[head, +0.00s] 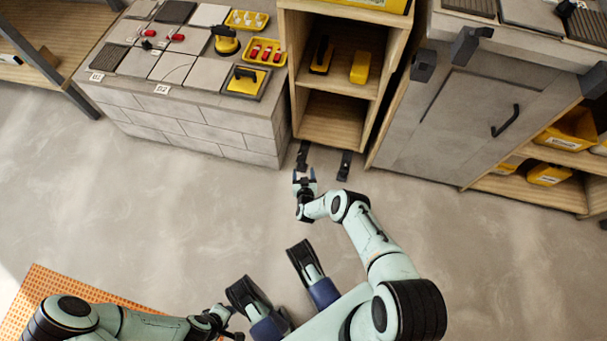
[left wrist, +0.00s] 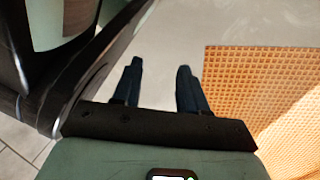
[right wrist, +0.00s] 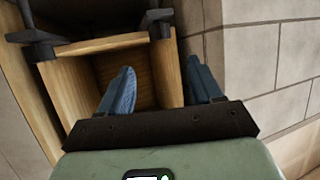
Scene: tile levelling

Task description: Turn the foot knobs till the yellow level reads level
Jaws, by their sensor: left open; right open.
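A wooden open-fronted cabinet (head: 330,119) stands ahead with two black feet at its front base, the left foot (head: 303,154) and the right foot (head: 345,165). In the right wrist view dark foot parts show at the left (right wrist: 38,45) and at the top middle (right wrist: 158,22). My right gripper (head: 304,174) is open and empty, just in front of the left foot and apart from it. A yellow item (head: 372,4) on the cabinet top is cut off by the frame; its reading cannot be seen. My left gripper (left wrist: 157,75) is open and empty over the floor.
A grey block counter (head: 190,130) with tiles, yellow trays and tools stands left of the cabinet. A grey door unit (head: 460,120) stands right of it. An orange perforated mat (head: 60,287) lies at lower left. The floor between is clear.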

